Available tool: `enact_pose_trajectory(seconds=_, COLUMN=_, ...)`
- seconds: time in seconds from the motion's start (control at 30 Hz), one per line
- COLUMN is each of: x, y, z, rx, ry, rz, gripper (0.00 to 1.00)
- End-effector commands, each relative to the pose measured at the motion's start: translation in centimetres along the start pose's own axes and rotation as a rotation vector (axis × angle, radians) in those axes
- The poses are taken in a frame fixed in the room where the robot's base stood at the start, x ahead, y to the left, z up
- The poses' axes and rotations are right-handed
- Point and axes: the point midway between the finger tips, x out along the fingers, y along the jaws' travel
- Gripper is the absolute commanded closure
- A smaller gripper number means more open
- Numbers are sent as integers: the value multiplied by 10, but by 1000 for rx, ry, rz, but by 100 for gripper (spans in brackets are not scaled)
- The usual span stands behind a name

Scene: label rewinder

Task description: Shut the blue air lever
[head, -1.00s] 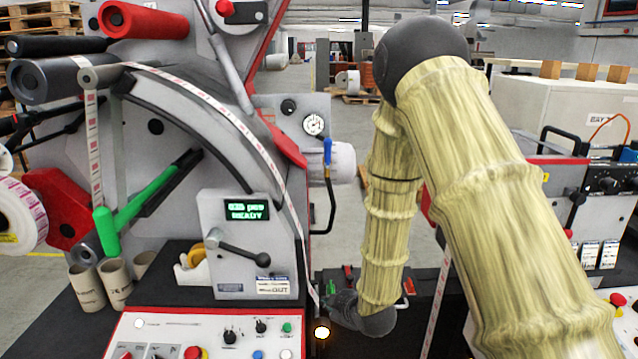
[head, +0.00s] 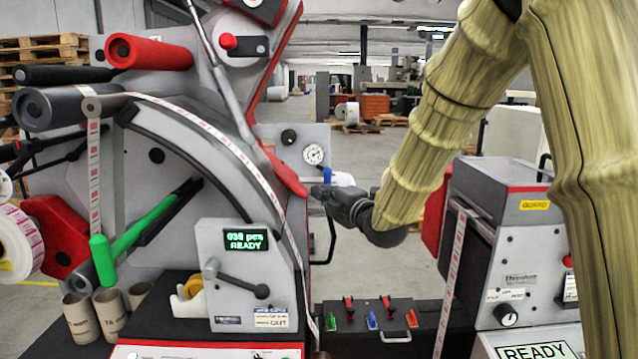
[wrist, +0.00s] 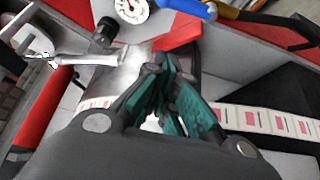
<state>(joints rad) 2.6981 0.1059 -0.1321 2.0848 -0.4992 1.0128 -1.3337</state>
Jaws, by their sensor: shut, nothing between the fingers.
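The blue air lever (head: 327,174) is on the machine's side panel, just right of and below the round pressure gauge (head: 313,154). In the head view its blue handle points upward, and its lower part is hidden behind my gripper (head: 320,192). In the wrist view the blue lever (wrist: 188,8) lies across the top edge, beside the gauge (wrist: 132,9) and beyond my fingertips. My gripper (wrist: 168,68) is shut and empty, with its green finger pads together. It is close to the lever with a visible gap in the wrist view.
A red guard arm (head: 288,176) sits just left of my gripper. The label web (head: 240,150) curves down the machine's front. A black hose (head: 331,240) hangs below the lever. A dark tray with small coloured levers (head: 372,320) stands lower down.

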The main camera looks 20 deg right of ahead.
Motion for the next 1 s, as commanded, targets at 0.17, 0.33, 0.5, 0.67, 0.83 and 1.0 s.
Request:
enact_pose_trajectory(seconds=0.17, x=1, y=0, z=0, rx=2, ry=0, rz=-1, gripper=100)
enact_pose_trajectory(seconds=0.33, x=10, y=0, z=0, rx=3, ry=-1, rz=-2, gripper=100)
enact_pose_trajectory(seconds=0.5, x=32, y=2, z=0, rx=4, ry=0, rz=-2, gripper=100)
enact_pose_trajectory(seconds=0.67, x=55, y=1, z=0, rx=4, ry=-1, rz=-2, gripper=100)
enact_pose_trajectory(seconds=0.83, x=79, y=1, z=0, rx=4, ry=-1, rz=-2, gripper=100)
enact_pose_trajectory(seconds=1.0, x=103, y=1, z=0, rx=3, ry=0, rz=-2, gripper=100)
